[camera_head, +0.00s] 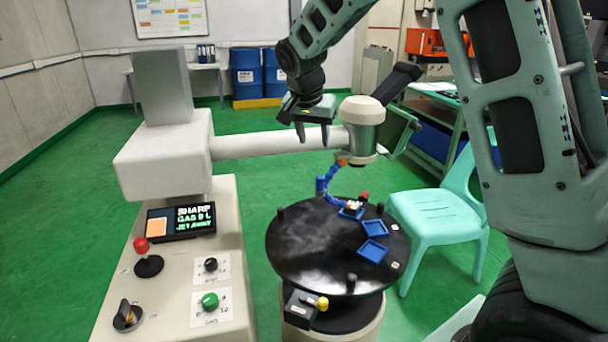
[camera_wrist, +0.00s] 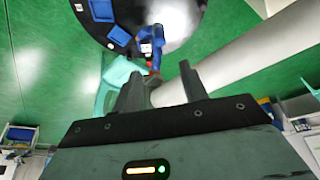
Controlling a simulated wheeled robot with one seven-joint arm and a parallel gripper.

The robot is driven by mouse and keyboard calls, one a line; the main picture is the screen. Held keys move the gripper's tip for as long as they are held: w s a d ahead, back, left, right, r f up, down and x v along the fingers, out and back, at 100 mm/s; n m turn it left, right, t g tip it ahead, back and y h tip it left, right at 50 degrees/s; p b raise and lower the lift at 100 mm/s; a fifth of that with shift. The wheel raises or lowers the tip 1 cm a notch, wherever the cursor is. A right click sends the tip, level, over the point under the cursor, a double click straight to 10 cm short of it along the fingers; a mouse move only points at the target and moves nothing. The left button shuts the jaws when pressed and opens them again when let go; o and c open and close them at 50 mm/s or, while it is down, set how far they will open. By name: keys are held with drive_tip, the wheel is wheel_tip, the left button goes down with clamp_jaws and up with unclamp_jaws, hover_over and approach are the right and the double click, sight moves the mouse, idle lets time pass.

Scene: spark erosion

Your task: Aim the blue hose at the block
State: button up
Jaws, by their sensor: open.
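The small pale block (camera_head: 353,206) sits in a blue tray at the table's back, close to the hose's lower end. My gripper (camera_head: 313,133) is open and empty, pointing down at the white horizontal arm, left of the head and above the hose. In the wrist view, the hose (camera_wrist: 156,50) and block (camera_wrist: 146,46) show beyond my fingertips (camera_wrist: 159,82); whether the hose points at the block is unclear.
The white horizontal arm (camera_head: 270,144) runs from the machine column to the head. Two other blue trays (camera_head: 373,250) and several black posts stand on the table. A control panel (camera_head: 181,220) is at left. A pale green chair (camera_head: 440,212) stands at right.

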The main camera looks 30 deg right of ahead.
sight(319, 177)
drive_tip(key=p+x, duration=0.1)
drive_tip(key=x, duration=1.6)
drive_tip(key=shift+w+d+f+p, duration=0.1)
drive_tip(key=shift+d+p, duration=0.1)
drive_tip(key=shift+p, duration=0.1)
clamp_jaws()
